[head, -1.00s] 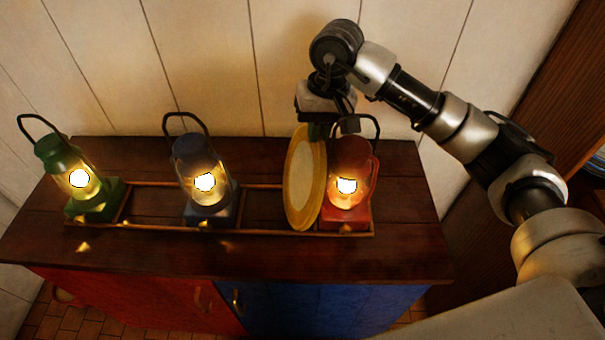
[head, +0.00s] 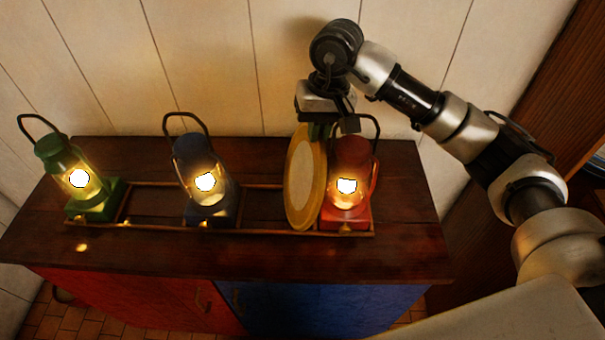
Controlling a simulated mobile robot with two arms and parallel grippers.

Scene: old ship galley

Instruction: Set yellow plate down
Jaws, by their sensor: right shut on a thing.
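The yellow plate (head: 304,180) has a pale centre and stands on edge, nearly upright, over the rack on the cabinet top. It is just left of the red lantern. My right gripper (head: 318,128) is above it, pointing down, shut on its top edge. The fingertips are partly hidden by the plate and the lantern's handle. The plate's lower edge is at the rack's front rail; I cannot tell whether it rests on anything. My left gripper is not in view.
A red lantern (head: 348,185) stands close to the plate's right. A blue lantern (head: 201,180) and a green lantern (head: 78,178) stand further left. The low wooden rack (head: 270,232) lies along the dark cabinet top (head: 400,245). Its space between the plate and blue lantern is clear.

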